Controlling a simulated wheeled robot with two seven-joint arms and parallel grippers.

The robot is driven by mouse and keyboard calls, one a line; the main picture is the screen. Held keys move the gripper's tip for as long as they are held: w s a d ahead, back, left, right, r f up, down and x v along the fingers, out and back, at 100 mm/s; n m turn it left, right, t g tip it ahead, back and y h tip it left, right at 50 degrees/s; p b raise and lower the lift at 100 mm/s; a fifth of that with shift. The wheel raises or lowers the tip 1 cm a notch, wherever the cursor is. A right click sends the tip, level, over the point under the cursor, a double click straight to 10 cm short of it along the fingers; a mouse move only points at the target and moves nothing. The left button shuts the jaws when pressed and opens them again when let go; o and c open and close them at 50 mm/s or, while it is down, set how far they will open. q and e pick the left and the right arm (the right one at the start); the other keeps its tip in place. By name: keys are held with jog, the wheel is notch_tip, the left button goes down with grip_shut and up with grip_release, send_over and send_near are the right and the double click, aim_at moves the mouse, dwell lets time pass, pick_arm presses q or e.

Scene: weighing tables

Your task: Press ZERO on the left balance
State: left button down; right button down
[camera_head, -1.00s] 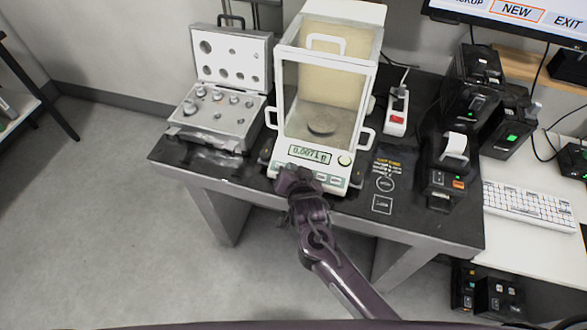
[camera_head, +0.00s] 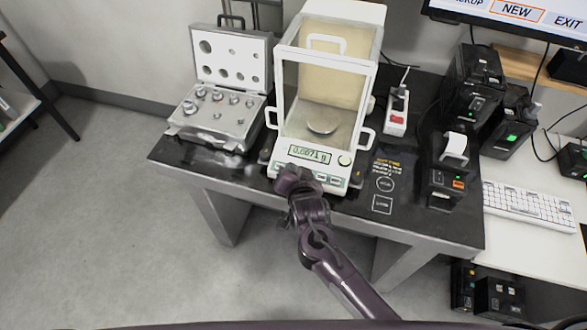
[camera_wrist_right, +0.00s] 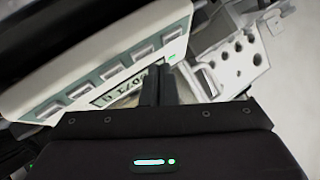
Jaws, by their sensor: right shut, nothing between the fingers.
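The balance (camera_head: 312,179) is a white unit with a glass draft shield and a round pan (camera_head: 322,122) inside. Its display (camera_head: 310,153) reads about 0.0071 g. My right gripper (camera_head: 291,176) is shut and empty at the left part of its front panel, hiding the buttons there. I cannot tell whether the fingertips touch a button. Button labels are unreadable. My left gripper is not in view.
An open case of weights (camera_head: 215,118) stands left of the balance on the dark table (camera_head: 410,215). A power strip (camera_head: 396,112) and a small printer (camera_head: 446,175) stand to the right. A keyboard (camera_head: 527,205) lies on the white desk beyond.

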jog(key=shift+f, duration=0.1)
jog(key=shift+w+f, duration=0.2)
jog(key=shift+f, duration=0.1)
jog(key=shift+w+d+f+b, duration=0.1)
jog(key=shift+f+b, duration=0.3)
jog(key=shift+b, duration=0.05)
dwell(0.5)
jog(key=shift+r, duration=0.1)
jog(key=shift+s+r+p, duration=0.3)
jog(key=shift+r+p, duration=0.4)
jog(key=shift+p, duration=0.2)
jog(key=r+p, duration=0.1)
jog(key=s+r+p, duration=0.1)
jog(key=r+p, duration=0.2)
jog(key=p, duration=0.1)
jog(key=shift+s+a+r, duration=0.35)
jog(key=shift+a, duration=0.05)
